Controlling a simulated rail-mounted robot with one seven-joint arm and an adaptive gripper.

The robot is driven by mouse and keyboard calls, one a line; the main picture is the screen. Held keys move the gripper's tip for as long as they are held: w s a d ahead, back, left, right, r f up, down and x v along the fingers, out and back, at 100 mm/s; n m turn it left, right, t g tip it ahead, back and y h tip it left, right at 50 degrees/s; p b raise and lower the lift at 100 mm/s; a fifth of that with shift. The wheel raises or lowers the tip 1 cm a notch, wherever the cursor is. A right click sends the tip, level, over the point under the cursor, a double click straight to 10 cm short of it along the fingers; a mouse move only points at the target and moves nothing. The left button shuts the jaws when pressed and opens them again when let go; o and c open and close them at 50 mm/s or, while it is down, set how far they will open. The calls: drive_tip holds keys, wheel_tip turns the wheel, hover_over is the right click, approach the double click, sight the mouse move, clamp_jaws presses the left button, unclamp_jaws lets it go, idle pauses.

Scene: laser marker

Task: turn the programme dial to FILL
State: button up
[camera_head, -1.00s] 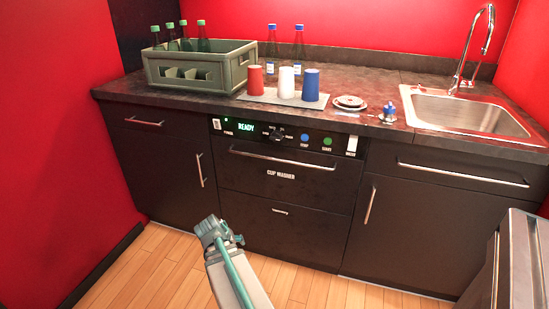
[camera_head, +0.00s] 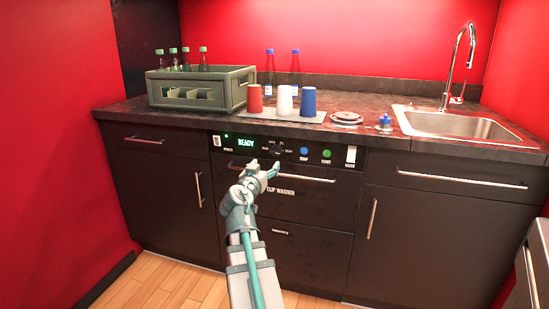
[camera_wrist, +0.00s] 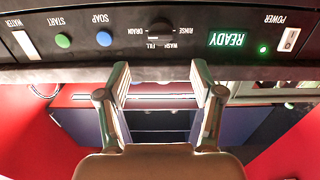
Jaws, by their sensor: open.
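The programme dial (camera_head: 276,150) is a dark knob on the black control panel of the cup washer (camera_head: 284,208). In the wrist view, which is upside down, the dial (camera_wrist: 160,31) has DRAIN, FILL, WASH and RINSE printed around it. Its pointer is too dark to read surely. My gripper (camera_head: 263,170) is in front of the washer, just below the dial in the head view. In the wrist view my gripper (camera_wrist: 161,80) is open and empty, its two fingers spread either side of the dial's line and apart from the dial.
A green READY display (camera_wrist: 227,39) is beside the dial. Blue SOAP (camera_wrist: 104,38) and green START (camera_wrist: 63,40) buttons are on its other side. A handle bar (camera_head: 283,173) runs below the panel. A bottle crate (camera_head: 200,91), cups and a sink (camera_head: 462,124) are on the counter.

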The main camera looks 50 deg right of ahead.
sight(274, 153)
drive_tip(key=b+x, duration=0.1)
drive_tip(key=x, duration=0.9)
drive_tip(key=shift+w+d+f+b, duration=0.1)
drive_tip(key=shift+w+d+b, duration=0.05)
drive_tip(key=shift+d+b, duration=0.25)
drive_tip(key=c, duration=1.2)
